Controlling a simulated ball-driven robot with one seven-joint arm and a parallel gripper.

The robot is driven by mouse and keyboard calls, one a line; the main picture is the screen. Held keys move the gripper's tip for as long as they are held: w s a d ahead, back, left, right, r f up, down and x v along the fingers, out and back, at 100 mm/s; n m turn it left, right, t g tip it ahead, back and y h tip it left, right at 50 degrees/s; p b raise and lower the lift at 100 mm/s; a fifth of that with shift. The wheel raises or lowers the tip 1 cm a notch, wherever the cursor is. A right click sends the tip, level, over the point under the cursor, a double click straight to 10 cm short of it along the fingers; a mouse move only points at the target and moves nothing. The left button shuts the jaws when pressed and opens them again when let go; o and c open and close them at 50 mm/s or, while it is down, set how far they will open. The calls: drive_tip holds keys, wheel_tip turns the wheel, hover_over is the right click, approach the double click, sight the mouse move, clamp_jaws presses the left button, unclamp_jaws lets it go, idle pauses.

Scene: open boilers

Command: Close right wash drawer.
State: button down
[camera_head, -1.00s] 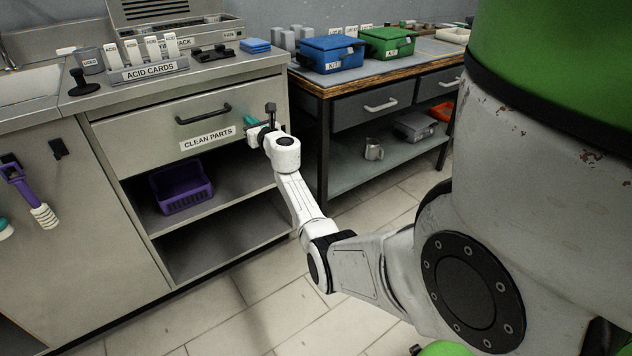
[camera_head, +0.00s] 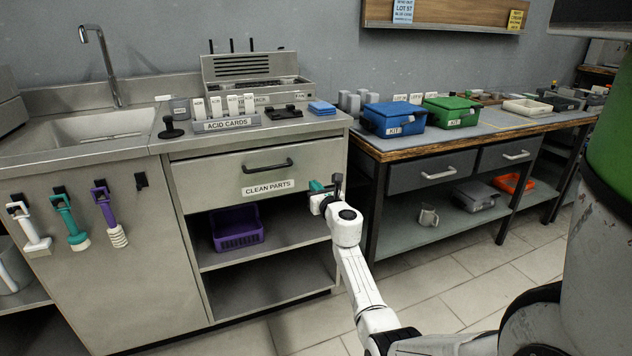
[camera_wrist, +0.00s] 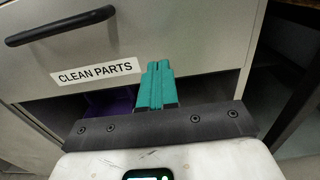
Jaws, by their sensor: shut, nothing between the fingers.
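The right wash drawer (camera_head: 215,178) is the grey metal front labelled CLEAN PARTS, with a black bar handle (camera_head: 268,166), under the sink counter. It looks flush or nearly flush with the cabinet; a small gap would be hard to see. The drawer front also fills the upper wrist view (camera_wrist: 190,30), with its label left of my fingers. My gripper (camera_head: 314,185) is at the drawer's lower right corner, right of the label. In the wrist view its teal fingers (camera_wrist: 158,66) are together and empty, pointing at the front's lower edge. I cannot tell whether they touch it.
Open shelves below the drawer hold a purple basket (camera_head: 237,228). Brushes hang on the cabinet door at left. A workbench (camera_head: 420,148) with blue (camera_head: 394,119) and green (camera_head: 452,111) boxes stands to the right. Tiled floor is clear in front.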

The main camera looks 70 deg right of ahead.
drive_tip(key=p+v, duration=0.2)
drive_tip(key=v, duration=0.6)
drive_tip(key=shift+p, duration=0.4)
drive_tip(key=shift+s+r, duration=0.1)
drive_tip(key=s+a+f+m+g+y, duration=0.1)
drive_tip(key=a+f+m+g+y, duration=0.15)
drive_tip(key=a+f+m, duration=0.7)
drive_tip(key=s+a+f+m+g+y, duration=0.2)
drive_tip(key=a+m+g, duration=0.2)
drive_tip(key=a+m, duration=1.1)
drive_tip(key=s+a+f+m+g+y, duration=0.1)
drive_tip(key=s+a+f+y, duration=0.15)
drive_tip(key=a, duration=0.55)
drive_tip(key=s+a+f+g+y, duration=0.1)
drive_tip(key=s+a+g+y, duration=0.2)
drive_tip(key=a, duration=0.4)
drive_tip(key=s+a+f+m+y, duration=0.1)
drive_tip(key=s+a+y, duration=0.2)
drive_tip(key=s+a, duration=0.35)
wheel_tip(320, 180, up, 19)
drive_tip(key=w+a+p, duration=0.1)
drive_tip(key=p, duration=1.8)
drive_tip(key=shift+w+a, duration=0.35)
drive_tip(key=shift+f, duration=0.15)
